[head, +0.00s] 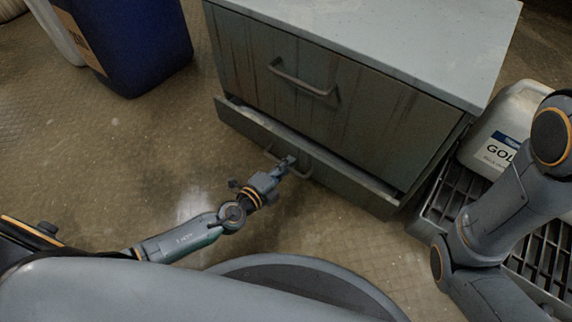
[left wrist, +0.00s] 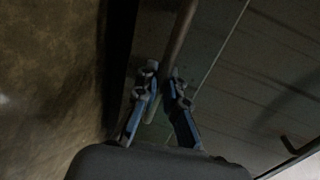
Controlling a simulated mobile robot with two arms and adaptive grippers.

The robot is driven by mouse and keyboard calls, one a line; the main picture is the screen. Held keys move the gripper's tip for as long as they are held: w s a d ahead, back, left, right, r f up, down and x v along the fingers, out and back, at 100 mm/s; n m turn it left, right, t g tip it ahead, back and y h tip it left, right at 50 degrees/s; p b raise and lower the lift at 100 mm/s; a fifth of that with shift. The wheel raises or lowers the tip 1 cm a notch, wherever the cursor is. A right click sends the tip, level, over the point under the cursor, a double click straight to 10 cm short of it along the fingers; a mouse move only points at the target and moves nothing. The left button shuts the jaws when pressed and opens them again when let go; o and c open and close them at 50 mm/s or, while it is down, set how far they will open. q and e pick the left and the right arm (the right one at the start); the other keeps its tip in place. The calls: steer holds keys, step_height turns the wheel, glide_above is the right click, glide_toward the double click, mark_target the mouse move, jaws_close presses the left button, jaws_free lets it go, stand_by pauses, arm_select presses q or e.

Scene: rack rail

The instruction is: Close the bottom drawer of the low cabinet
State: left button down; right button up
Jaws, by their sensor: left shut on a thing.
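The low cabinet (head: 385,30) is grey-green and rust-streaked, with a pale top, and stands in the upper middle of the head view. Its bottom drawer (head: 345,184) sticks out a little, with a narrow gap behind its front. My left gripper (head: 287,162) is at the bottom drawer's bar handle (head: 303,174). In the left wrist view the handle bar (left wrist: 181,35) runs between the fingers of my left gripper (left wrist: 164,76), which are shut on it. My right arm shows at the right of the head view, but its gripper is out of frame.
The top drawer, with its own handle (head: 300,79), looks shut. A pale jerrycan (head: 480,150) stands on a grey slatted platform (head: 424,222) right of the cabinet. A blue container (head: 135,50) stands at the upper left.

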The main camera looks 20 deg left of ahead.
mark_target(294, 156)
arm_select(q)
steer(key=x, duration=0.2)
steer(key=r+x, duration=0.1)
steer(key=x, duration=0.1)
steer(key=shift+w+f, duration=0.1)
steer(key=shift+w, duration=0.1)
steer(key=c, duration=1.4)
jaws_free()
steer(key=shift+c, duration=0.2)
steer(key=shift+s+a, duration=0.1)
steer(key=shift+s, duration=0.2)
steer(key=v, duration=1.1)
steer(key=shift+s, duration=0.2)
